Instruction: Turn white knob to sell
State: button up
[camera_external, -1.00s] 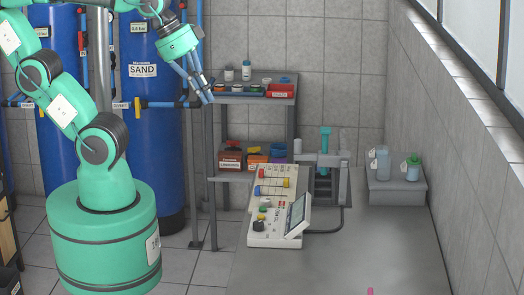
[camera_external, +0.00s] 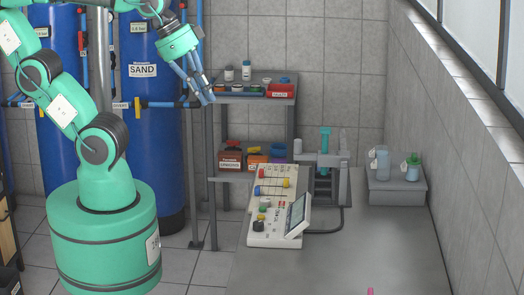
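A white control panel (camera_external: 271,237) with a tilted screen (camera_external: 297,213) stands on the left part of the grey bench. Red, yellow and blue knobs sit on its far part, with small yellow, green and black knobs nearer. The white knob is too small and pale against the panel to tell apart, and no "sell" marking is readable. My gripper (camera_external: 208,101) hangs high at the upper left, well away from the panel and pointing down to the right. Nothing shows held in it. Its fingertips are close together in this view, and their gap is unclear.
A metal shelf (camera_external: 208,170) with bottles and bins stands behind and left of the panel. A grey device (camera_external: 341,190) stands beside the panel. A grey block (camera_external: 412,192) carries two bottles. The front of the bench (camera_external: 330,265) is mostly clear. Blue tanks (camera_external: 150,110) stand behind my arm.

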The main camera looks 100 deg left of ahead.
jog(key=o, duration=0.4)
jog(key=shift+w+a, duration=0.1)
jog(key=o, duration=0.3)
jog(key=shift+w+a+f, duration=0.1)
jog(key=shift+w+a, duration=0.05)
jog(key=shift+w, duration=0.05)
jog(key=n+g, duration=0.6)
jog(key=n, duration=1)
send_over(265, 198)
notch_tip(265, 198, down, 26)
jog(key=shift+a+b, duration=0.2)
jog(key=shift+b, duration=0.25)
jog(key=shift+f, duration=0.1)
notch_tip(265, 198, down, 14)
jog(key=b, duration=0.2)
jog(key=shift+b, duration=0.35)
